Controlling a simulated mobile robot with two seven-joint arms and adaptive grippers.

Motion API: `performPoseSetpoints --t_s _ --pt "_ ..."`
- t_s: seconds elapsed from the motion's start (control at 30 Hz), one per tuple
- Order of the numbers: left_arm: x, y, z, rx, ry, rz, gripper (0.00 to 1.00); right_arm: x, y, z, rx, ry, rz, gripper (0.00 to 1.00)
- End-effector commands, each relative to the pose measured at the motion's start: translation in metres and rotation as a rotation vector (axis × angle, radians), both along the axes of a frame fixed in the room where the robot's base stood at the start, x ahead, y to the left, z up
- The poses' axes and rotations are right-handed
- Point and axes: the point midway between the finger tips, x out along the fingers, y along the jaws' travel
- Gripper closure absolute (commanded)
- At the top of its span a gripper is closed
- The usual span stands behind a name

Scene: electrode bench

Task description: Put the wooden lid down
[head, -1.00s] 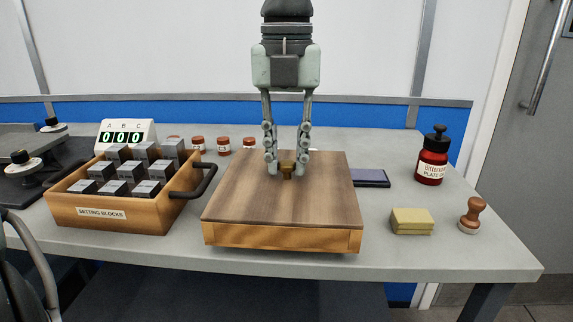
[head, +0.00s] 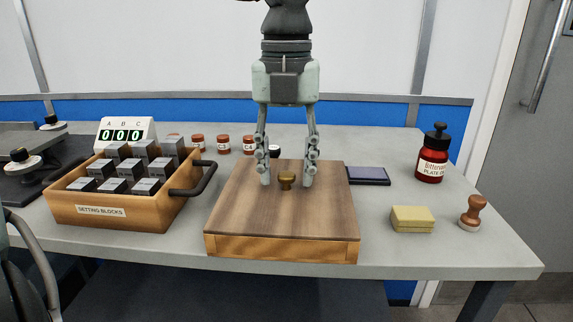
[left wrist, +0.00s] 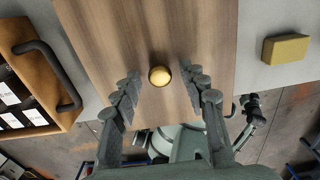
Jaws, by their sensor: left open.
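The wooden lid (head: 250,210) lies flat on the front of the grey bench, its front face close to the bench's front edge. It is a wide brown slab with a lighter front side and a small brass knob (head: 287,180) on top. My left gripper (head: 287,184) points straight down over the lid. Its fingers are spread, one on each side of the knob, with a gap on both sides. The left wrist view shows the round knob (left wrist: 159,76) between the open fingertips (left wrist: 160,88), touching neither. My right gripper is not in view.
A wooden tray (head: 130,216) of setting blocks with a black handle (head: 196,181) stands just left of the lid. A dark pad (head: 368,176), a yellow block (head: 413,219), a stamp (head: 472,212) and a red bottle (head: 432,160) are to the right. Small jars stand behind.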

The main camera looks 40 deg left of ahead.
Motion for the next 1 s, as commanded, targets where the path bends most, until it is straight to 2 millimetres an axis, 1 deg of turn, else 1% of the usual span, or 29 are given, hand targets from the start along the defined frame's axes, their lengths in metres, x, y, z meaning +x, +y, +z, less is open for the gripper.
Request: performPoseSetpoints --t_s 0.17,0.23,0.37,0.5,0.6,0.7,0.83,1.0 --pt "0.000 0.000 0.004 0.000 0.000 0.000 0.57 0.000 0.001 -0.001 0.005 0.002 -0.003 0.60" --pt "0.001 0.000 0.010 0.001 -0.003 0.001 0.57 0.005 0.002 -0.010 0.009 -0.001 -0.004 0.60" --pt "0.001 0.000 0.036 0.000 -0.006 0.001 0.57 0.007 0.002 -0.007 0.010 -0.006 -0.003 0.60" --pt "0.001 0.000 0.068 0.001 -0.005 0.001 0.57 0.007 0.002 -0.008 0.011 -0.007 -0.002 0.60" --pt "0.001 0.000 0.089 0.001 -0.004 0.001 0.57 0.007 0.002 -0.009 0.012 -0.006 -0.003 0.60" --pt "0.001 0.000 0.105 0.002 -0.001 0.000 0.57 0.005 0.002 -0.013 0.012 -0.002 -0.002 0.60" --pt "0.000 0.000 0.118 0.000 0.000 0.000 0.57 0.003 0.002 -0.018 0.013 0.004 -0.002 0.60" --pt "0.000 0.000 0.123 0.000 0.001 -0.002 0.57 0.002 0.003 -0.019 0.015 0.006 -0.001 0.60"
